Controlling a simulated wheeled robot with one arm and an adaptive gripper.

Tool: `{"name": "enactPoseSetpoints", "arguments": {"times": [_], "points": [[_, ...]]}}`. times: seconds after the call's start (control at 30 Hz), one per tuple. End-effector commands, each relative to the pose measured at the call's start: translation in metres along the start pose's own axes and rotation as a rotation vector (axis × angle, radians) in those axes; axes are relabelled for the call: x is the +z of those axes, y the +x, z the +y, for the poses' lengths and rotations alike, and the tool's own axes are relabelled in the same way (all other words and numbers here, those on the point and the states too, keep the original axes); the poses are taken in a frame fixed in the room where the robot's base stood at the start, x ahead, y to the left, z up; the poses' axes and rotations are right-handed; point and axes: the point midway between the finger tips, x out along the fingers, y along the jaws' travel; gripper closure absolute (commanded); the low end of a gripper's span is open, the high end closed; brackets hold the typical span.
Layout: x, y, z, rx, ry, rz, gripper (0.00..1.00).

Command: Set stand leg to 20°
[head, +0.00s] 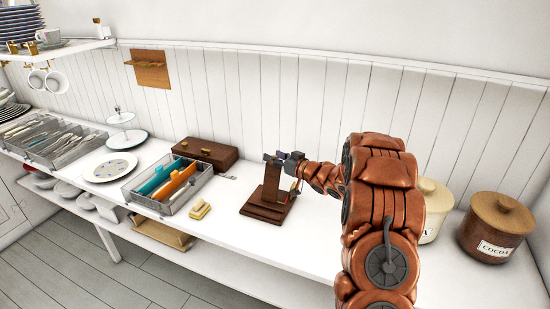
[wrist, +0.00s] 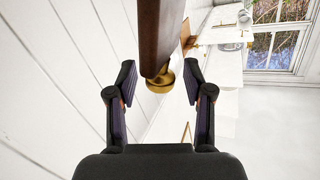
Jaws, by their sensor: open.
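A dark brown wooden stand (head: 265,207) is on the white counter, with a flat base and an upright board. My gripper (head: 280,157) is at the top of the upright, reaching in from the right. In the wrist view a brown wooden bar (wrist: 161,30) comes down from the top and ends in a brass piece (wrist: 160,80). My open gripper (wrist: 158,72) has one finger on each side of this end, with gaps visible. I cannot tell if this bar is the stand leg, or its angle. My gripper partly hides the stand's top.
A brown wooden box (head: 206,153), a grey tray (head: 150,203) with teal and orange items, and a small yellowish block (head: 200,210) lie left of the stand. A cocoa canister (head: 495,228) stands at right. The panelled wall (head: 300,90) is close behind. Bare counter lies in front.

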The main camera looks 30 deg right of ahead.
Motion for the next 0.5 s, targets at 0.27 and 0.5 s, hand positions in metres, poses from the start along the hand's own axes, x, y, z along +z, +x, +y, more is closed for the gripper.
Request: {"name": "enactPoseSetpoints", "arguments": {"times": [0.27, 0.5], "points": [[0.001, -0.036, 0.001, 0.004, 0.002, -0.003, 0.48], [-0.001, -0.079, 0.002, 0.005, 0.001, 0.0, 0.48]]}}
